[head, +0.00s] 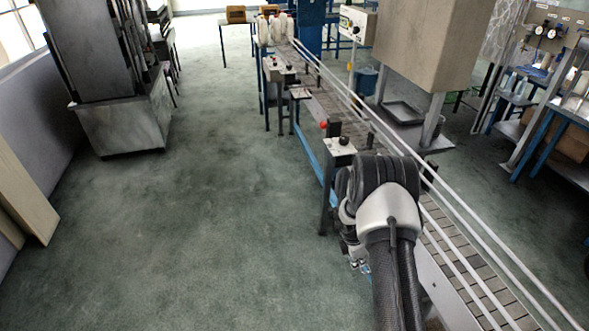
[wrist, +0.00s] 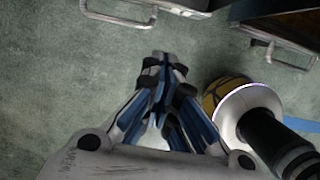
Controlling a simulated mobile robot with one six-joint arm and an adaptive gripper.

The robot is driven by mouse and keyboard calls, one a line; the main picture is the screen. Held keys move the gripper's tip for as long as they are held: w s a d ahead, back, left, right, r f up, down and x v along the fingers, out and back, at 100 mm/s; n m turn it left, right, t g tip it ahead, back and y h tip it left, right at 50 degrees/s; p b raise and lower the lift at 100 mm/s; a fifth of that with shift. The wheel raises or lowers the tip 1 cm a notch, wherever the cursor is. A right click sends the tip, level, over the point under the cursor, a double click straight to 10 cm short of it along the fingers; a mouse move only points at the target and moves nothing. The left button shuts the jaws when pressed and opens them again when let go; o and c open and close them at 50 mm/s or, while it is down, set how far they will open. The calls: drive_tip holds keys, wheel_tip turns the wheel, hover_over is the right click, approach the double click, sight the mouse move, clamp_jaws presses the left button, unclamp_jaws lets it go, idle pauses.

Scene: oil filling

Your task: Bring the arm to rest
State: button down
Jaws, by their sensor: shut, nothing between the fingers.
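My gripper (wrist: 163,62) shows in the wrist view with its fingers together, shut and empty, above the green-grey floor. In the head view my arm reaches forward at the lower right, beside the conveyor (head: 440,230). Most of the gripper is hidden there behind the arm; only a small part of it (head: 358,264) shows below.
The conveyor with its rails runs from the lower right to the back, with white bottles (head: 264,32) at its far end. A control box with a red button (head: 340,147) stands close ahead of my arm. A grey machine (head: 125,115) stands at left. The floor (head: 200,230) between is clear.

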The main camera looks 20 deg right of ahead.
drive_tip(key=s+a+r+m+t, duration=0.1)
drive_tip(key=s+a+r+m, duration=0.15)
drive_tip(key=r, duration=0.85)
drive_tip(key=s+a+r+m, duration=0.1)
drive_tip(key=a+r+m, duration=0.3)
drive_tip(key=r, duration=0.7)
drive_tip(key=s+a+r+m+t, duration=0.1)
drive_tip(key=s+a+r+m, duration=0.2)
drive_tip(key=r, duration=0.7)
drive_tip(key=s+a+r+m+t+y, duration=0.1)
drive_tip(key=s+a+r+m, duration=0.1)
drive_tip(key=s, duration=0.5)
drive_tip(key=s+a+r+m+y, duration=0.1)
drive_tip(key=s+a+r+m, duration=0.2)
drive_tip(key=s+a+r, duration=0.2)
drive_tip(key=s+a+r+m+t, duration=0.1)
drive_tip(key=s+a+r+m, duration=0.2)
drive_tip(key=s, duration=0.6)
drive_tip(key=shift+s+a+r+t+y, duration=0.2)
drive_tip(key=shift+s+a+t+y, duration=0.15)
drive_tip(key=shift+a, duration=0.9)
drive_tip(key=shift+w+m, duration=0.1)
drive_tip(key=shift+m, duration=0.15)
